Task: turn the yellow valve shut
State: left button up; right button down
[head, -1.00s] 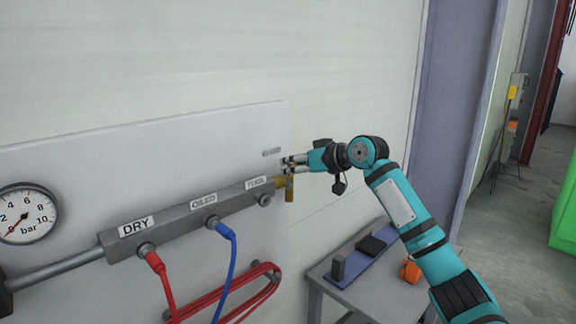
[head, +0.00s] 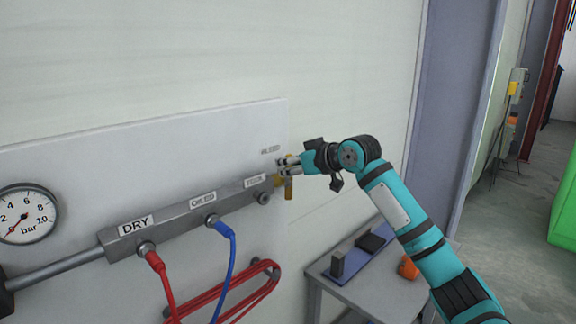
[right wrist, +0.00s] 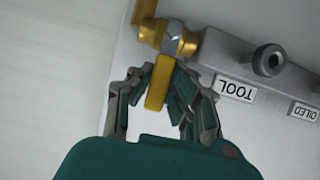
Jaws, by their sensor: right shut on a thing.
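The yellow valve (head: 289,190) sits at the right end of the grey air manifold (head: 188,215), by the TOOL outlet. In the right wrist view the yellow lever (right wrist: 157,88) lies between the fingers, below a brass body and a silver nut. My right gripper (head: 287,166) reaches in from the right and is shut on the lever; it also shows in the right wrist view (right wrist: 162,75). The fingers hide part of the valve in the head view. My left gripper is not in view.
A pressure gauge (head: 26,214) is at the left of the board. Red (head: 160,272) and blue (head: 228,262) hoses hang from the DRY and OILED outlets. A grey table (head: 372,287) with dark blocks and an orange item (head: 408,268) stands below my right arm.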

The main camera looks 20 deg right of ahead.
jog(key=c, duration=1.2)
grip_release()
jog(key=shift+d+f, duration=0.1)
jog(key=shift+s, duration=0.1)
jog(key=v, duration=1.2)
